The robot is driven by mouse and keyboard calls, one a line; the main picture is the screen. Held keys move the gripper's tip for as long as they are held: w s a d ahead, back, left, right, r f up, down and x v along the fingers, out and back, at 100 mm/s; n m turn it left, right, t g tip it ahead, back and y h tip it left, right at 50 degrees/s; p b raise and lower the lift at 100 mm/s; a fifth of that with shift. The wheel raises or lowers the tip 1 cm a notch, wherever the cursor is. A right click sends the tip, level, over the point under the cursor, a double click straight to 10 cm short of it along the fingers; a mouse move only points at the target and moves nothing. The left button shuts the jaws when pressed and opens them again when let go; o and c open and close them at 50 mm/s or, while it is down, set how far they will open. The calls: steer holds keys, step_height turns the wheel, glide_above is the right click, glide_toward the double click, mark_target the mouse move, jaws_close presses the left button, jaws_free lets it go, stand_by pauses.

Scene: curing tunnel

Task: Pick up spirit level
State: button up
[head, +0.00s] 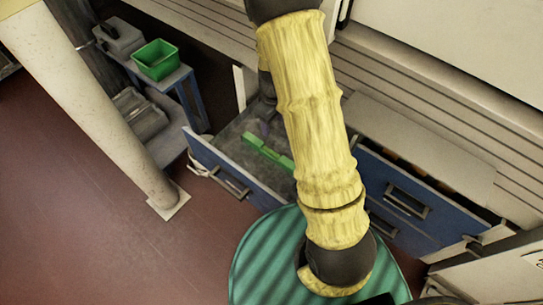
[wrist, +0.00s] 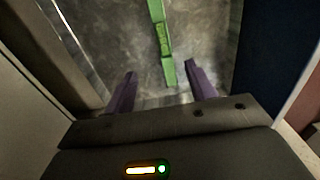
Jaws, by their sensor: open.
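The spirit level (head: 268,152) is a bright green bar lying in an open drawer in the head view. My yellow-sleeved arm passes in front of the drawer and may hide part of it. In the wrist view the green level (wrist: 162,40) runs from the top edge down to just ahead of my gripper. My gripper (wrist: 160,85) is open, its two purple fingers apart. The near end of the level shows between the fingertip lines, and nothing is gripped. I cannot tell the height of the fingers above the drawer floor.
The open drawer (head: 232,178) has a blue front and grey floor; its walls flank my gripper in the wrist view. A blue cabinet (head: 400,200) stands right of my arm. A green bin (head: 156,60) sits on a small stand at upper left, behind a pale column (head: 95,95).

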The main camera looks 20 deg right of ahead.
steer(key=shift+f, duration=0.1)
steer(key=b, duration=0.5)
glide_toward(271, 151)
steer(key=f, duration=0.5)
steer(key=shift+s+d+f, duration=0.1)
steer(key=shift+d+f, duration=0.15)
steer(key=shift+d, duration=0.1)
steer(key=f+b, duration=0.2)
steer(key=f, duration=0.3)
steer(key=shift+a+f+b, duration=0.1)
steer(key=shift+a+b, duration=0.25)
steer(key=shift+b, duration=0.05)
steer(key=shift+c, duration=0.2)
jaws_close()
